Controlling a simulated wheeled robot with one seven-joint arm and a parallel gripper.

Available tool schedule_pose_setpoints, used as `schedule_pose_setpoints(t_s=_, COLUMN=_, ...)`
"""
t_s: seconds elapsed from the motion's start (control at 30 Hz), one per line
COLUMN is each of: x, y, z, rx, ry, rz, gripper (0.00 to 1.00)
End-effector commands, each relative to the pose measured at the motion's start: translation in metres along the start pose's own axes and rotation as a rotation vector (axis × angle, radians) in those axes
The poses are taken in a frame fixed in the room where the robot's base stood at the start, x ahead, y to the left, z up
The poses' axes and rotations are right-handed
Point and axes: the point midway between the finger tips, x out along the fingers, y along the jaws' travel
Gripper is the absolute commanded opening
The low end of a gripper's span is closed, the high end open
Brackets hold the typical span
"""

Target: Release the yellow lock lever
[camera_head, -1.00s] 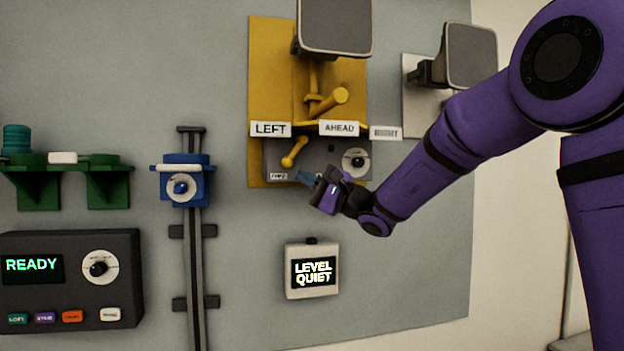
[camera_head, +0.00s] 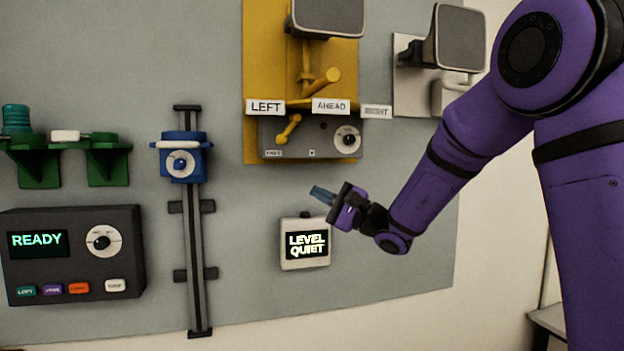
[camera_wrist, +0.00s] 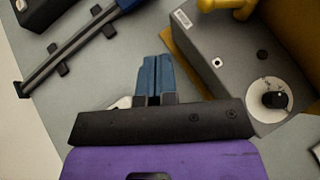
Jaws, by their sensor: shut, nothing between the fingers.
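A small yellow lever (camera_head: 288,129) sticks out of the grey control box (camera_head: 318,140) at the foot of the yellow panel (camera_head: 257,60). In the head view it leans up to the right, with its knob at the lower left. A larger yellow handle (camera_head: 325,78) sits above it; I cannot tell from the picture which is the lock lever. My gripper (camera_head: 318,193) is below the grey box, apart from both levers, with its blue fingertips together and empty. In the wrist view my gripper (camera_wrist: 157,62) points toward the board left of the box (camera_wrist: 235,62); a yellow part (camera_wrist: 228,6) shows at the top.
A dial (camera_head: 346,138) is on the grey box's right. A blue slider (camera_head: 182,158) on a vertical rail (camera_head: 195,260) and a READY console (camera_head: 75,255) are to the left. Bare board lies between rail and display.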

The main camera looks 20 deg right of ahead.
Motion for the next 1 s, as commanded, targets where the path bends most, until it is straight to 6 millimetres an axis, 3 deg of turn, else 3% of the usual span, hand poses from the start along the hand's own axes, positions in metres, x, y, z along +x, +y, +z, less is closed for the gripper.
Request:
schedule_pose_setpoints(t_s=0.3, x=-0.025, y=0.017, z=0.004, rx=0.0, ry=-0.001, rz=0.0, gripper=0.0)
schedule_pose_setpoints(t_s=0.8, x=-0.026, y=0.017, z=0.005, rx=0.0, ry=-0.003, rz=0.003, gripper=0.0)
schedule_pose_setpoints(t_s=0.9, x=-0.025, y=0.018, z=0.016, rx=0.002, ry=-0.027, rz=0.039, gripper=0.0)
schedule_pose_setpoints(t_s=1.0, x=-0.026, y=0.022, z=0.044, rx=0.002, ry=-0.086, rz=0.132, gripper=0.0)
